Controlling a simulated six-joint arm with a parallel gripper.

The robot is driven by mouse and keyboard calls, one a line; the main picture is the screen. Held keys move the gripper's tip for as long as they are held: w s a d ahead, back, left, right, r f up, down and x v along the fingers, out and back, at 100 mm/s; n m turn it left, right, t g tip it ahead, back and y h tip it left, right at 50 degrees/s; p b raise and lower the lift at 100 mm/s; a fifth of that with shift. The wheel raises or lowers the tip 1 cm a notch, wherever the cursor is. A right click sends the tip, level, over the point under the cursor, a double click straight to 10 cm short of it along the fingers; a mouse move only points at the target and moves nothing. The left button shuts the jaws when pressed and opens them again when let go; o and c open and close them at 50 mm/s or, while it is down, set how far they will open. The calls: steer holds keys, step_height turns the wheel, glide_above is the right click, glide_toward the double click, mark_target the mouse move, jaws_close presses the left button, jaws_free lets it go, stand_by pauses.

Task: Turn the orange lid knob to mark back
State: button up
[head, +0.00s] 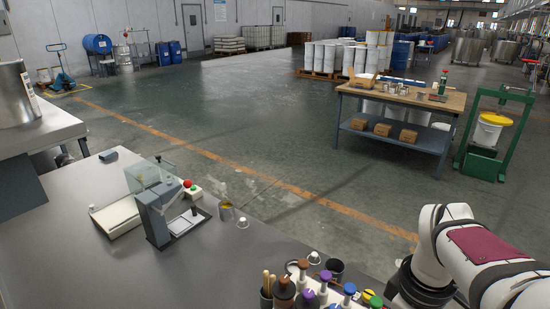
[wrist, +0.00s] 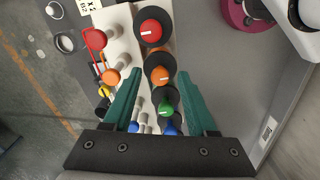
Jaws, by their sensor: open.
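In the wrist view, the orange lid knob (wrist: 160,75) sits on a dark round lid in a row of coloured knobs. A short white line on its top runs roughly left to right in that picture. My gripper (wrist: 160,73) is open, with one green finger on either side of the orange knob and a visible gap at both sides. How far the fingertips are above the lid I cannot tell. In the head view I cannot pick out the orange knob, and my gripper is out of frame.
A red knob (wrist: 151,32) is just beyond the orange one; a green knob (wrist: 166,107) and a blue knob (wrist: 168,128) are nearer my gripper's base. Bare grey bench (wrist: 225,90) lies to the right.

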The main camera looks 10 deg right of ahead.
step_height(320, 180, up, 16)
steer(key=s+a+f+m, duration=0.3)
steer(key=a+f+m, duration=0.2)
steer(key=a+f, duration=0.4)
steer(key=shift+s+a+y, duration=0.35)
steer(key=shift+a+y, duration=0.05)
steer(key=shift+a, duration=0.25)
steer(key=shift+o, duration=0.4)
steer(key=s+a+f+m+y, duration=0.1)
steer(key=s+a+f+m, duration=0.5)
steer(key=f, duration=0.2)
steer(key=shift+a+f, duration=0.15)
steer(key=shift+f, duration=0.05)
steer(key=o, duration=0.6)
steer(key=w+d+r+n+h, duration=0.1)
steer(key=w+d+r+n, duration=0.2)
steer(key=w+r+n, duration=0.3)
step_height(320, 180, up, 4)
steer(key=shift+w+d+f, duration=0.25)
steer(key=shift+w, duration=1)
steer(key=w+d+r+n, duration=0.6)
steer(key=w+r+n, duration=0.2)
steer(key=w+r, duration=0.15)
step_height(320, 180, down, 9)
steer(key=shift+s+a+h, duration=0.25)
steer(key=shift+s+h, duration=0.05)
steer(key=shift+h, duration=0.1)
steer(key=shift+r, duration=0.15)
